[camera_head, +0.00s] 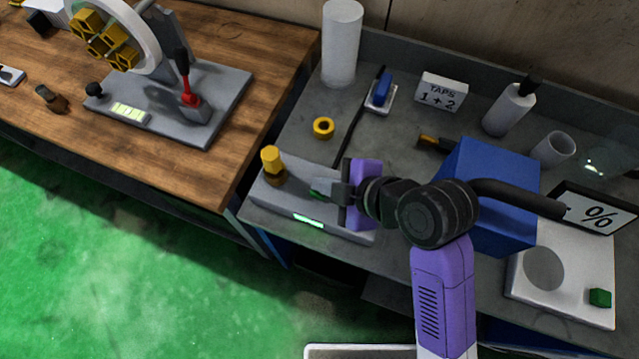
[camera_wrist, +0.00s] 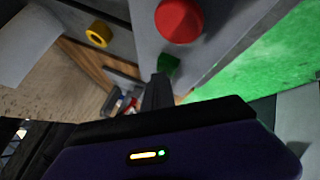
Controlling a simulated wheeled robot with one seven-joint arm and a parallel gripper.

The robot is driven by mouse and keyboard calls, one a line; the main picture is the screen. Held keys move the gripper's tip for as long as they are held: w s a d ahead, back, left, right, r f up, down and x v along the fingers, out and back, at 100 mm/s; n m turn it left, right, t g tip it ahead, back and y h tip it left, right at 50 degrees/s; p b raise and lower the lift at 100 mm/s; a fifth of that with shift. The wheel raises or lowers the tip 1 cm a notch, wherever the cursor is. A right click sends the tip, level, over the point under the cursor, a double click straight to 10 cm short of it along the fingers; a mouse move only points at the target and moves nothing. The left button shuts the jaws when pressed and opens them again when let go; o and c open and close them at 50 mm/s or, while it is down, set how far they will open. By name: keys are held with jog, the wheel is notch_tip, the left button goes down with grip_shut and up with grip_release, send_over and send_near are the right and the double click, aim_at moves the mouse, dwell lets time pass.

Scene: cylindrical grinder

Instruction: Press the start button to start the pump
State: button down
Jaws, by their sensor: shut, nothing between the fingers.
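The grey pump base (camera_head: 285,203) lies on the grey bench, with a yellow knob (camera_head: 271,160) at its left end and a lit green display (camera_head: 308,221) on its front. My gripper (camera_head: 328,190) is shut and empty over the middle of the base. A green button (camera_wrist: 168,66) shows right at the fingertips (camera_wrist: 160,80) in the wrist view; whether they touch cannot be told. A larger red button (camera_wrist: 180,19) sits beside the green one on the same grey face. In the head view my gripper hides the red button.
A blue box (camera_head: 485,190) stands just right of my gripper. A white cylinder (camera_head: 341,45), a yellow ring (camera_head: 323,127) and a "TAPS 1 + 2" sign (camera_head: 441,92) are behind. A wooden bench (camera_head: 215,50) with a machine is left.

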dwell(0.4)
jog(key=shift+r+p, duration=0.95)
jog(key=shift+p, duration=0.05)
notch_tip(320, 180, up, 5)
jog(key=p, duration=0.4)
dwell(0.7)
